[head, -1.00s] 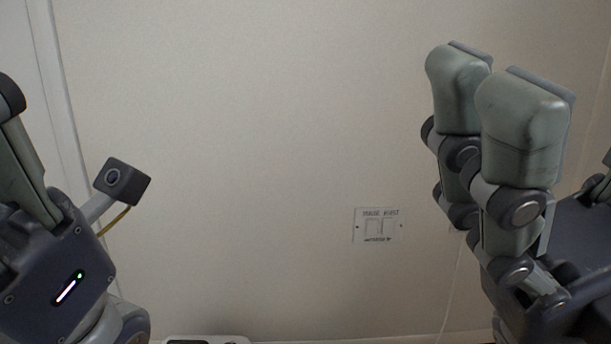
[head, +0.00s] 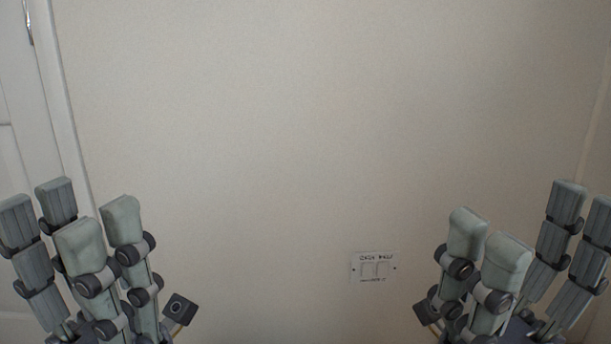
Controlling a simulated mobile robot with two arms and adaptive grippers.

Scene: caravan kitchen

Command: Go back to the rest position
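My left gripper (head: 70,212) stands at the lower left with its fingers pointing up. Its finger groups are spread apart with nothing between them. My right gripper (head: 533,215) stands at the lower right, also fingers up, spread and empty. Both are well apart from each other, in front of a plain wall. The lower parts of both grippers run out of the bottom of the view.
A pale bare wall (head: 300,140) fills the view. A white door (head: 20,110) with a frame is at the left edge. The space between the grippers is clear.

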